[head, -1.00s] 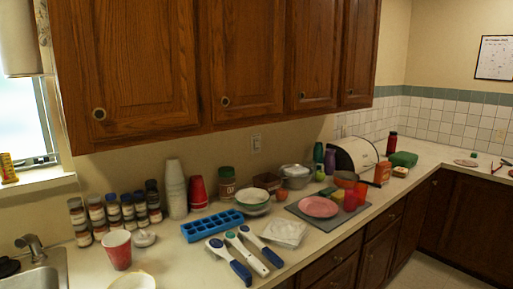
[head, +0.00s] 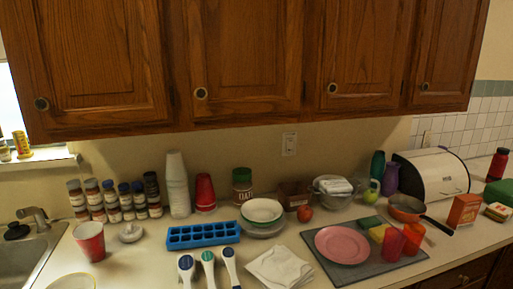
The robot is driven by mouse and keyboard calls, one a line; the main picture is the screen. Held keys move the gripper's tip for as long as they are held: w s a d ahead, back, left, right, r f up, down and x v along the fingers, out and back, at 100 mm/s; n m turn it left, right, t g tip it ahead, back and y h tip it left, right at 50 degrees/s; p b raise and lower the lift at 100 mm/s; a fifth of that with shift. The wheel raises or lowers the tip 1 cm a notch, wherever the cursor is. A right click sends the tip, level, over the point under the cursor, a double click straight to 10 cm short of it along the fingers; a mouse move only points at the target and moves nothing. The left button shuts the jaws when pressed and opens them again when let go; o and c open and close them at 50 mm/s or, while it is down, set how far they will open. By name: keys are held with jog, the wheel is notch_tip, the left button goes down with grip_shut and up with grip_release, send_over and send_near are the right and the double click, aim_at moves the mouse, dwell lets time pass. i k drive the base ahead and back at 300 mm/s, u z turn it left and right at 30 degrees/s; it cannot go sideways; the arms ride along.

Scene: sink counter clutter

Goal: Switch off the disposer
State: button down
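A light wall plate (head: 289,143) is fixed to the wall under the upper cabinets, near the middle of the head view. It is too small to tell whether it is a switch or an outlet, or what position it is in. No disposer unit shows. The sink (head: 22,262) is at the left edge, partly cut off, with a metal faucet (head: 34,215) and a dark round object (head: 17,231) beside it. My gripper is not in view.
Below the plate stand a brown box (head: 294,192), a white-and-green bowl (head: 262,210) and a dark green-lidded jar (head: 242,184). A blue ice tray (head: 203,235), stacked cups (head: 177,185) and a pink plate (head: 342,245) crowd the counter. Upper cabinets (head: 250,60) overhang it.

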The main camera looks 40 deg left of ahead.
aim_at(290, 141)
jog(key=u, duration=0.95)
jog(key=i, duration=1.15)
jog(key=u, duration=1)
